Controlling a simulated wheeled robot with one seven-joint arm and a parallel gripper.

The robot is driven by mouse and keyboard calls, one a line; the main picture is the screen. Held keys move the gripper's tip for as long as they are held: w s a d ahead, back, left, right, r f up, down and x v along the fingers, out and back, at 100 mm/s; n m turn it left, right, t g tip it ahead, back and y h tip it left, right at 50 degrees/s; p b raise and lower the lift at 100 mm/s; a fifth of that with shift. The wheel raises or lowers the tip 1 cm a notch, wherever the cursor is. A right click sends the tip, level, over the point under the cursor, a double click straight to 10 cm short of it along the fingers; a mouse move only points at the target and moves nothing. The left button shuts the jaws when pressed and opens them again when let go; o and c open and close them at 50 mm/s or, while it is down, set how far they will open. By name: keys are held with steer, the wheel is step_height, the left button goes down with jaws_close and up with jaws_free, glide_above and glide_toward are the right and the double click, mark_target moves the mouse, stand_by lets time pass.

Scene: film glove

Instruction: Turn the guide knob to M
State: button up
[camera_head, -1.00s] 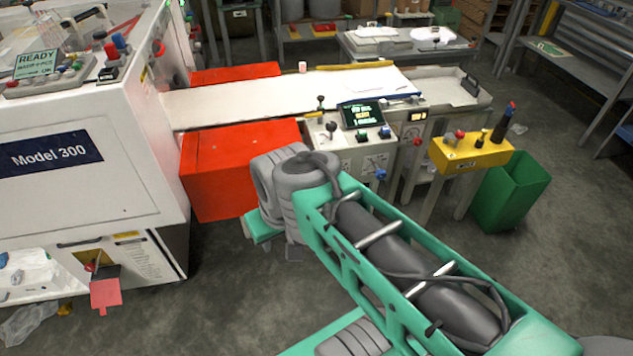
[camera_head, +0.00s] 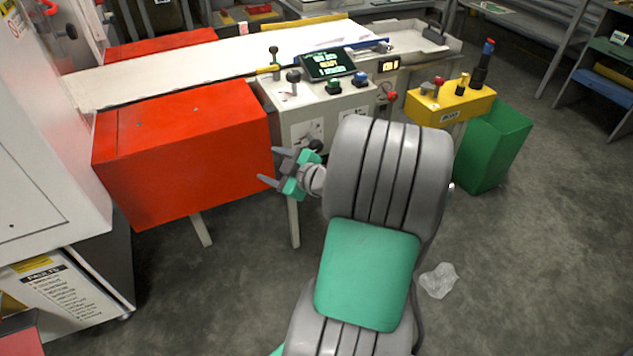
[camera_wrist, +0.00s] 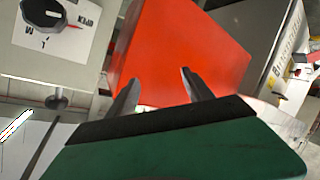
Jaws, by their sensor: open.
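In the wrist view a dark knob (camera_wrist: 43,11) sits on a white plate (camera_wrist: 75,40) at the upper left, cut by the top edge. My gripper (camera_head: 268,165) is open and empty in front of the box's lower left, beside the orange-red box. Its two fingers (camera_wrist: 160,76) point at the orange-red box in the wrist view, apart from the knob.
The orange-red box (camera_head: 185,150) stands left of the control box. A dark knob (camera_wrist: 57,99) protrudes below the plate in the wrist view. A screen (camera_head: 328,64) tops the control box. A yellow button box (camera_head: 440,108) and green bin (camera_head: 492,150) stand right.

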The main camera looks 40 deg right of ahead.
mark_target(318, 149)
steer(key=s+d+f+m+t+h+b, duration=0.1)
steer(key=s+d+f+t+h+b, duration=0.15)
steer(key=d, duration=0.45)
steer(key=s+d+f+m+t+h+b, duration=0.1)
steer(key=s+d+f+h+b, duration=0.1)
steer(key=s+d+h, duration=0.3)
steer(key=shift+y, duration=0.65)
steer(key=x, duration=0.6)
steer(key=d+x, duration=0.1)
steer(key=x, duration=0.2)
steer(key=shift+d+r+p, duration=0.15)
steer(key=shift+r+p, duration=0.1)
steer(key=shift+p, duration=0.1)
steer(key=shift+c, duration=0.5)
jaws_close()
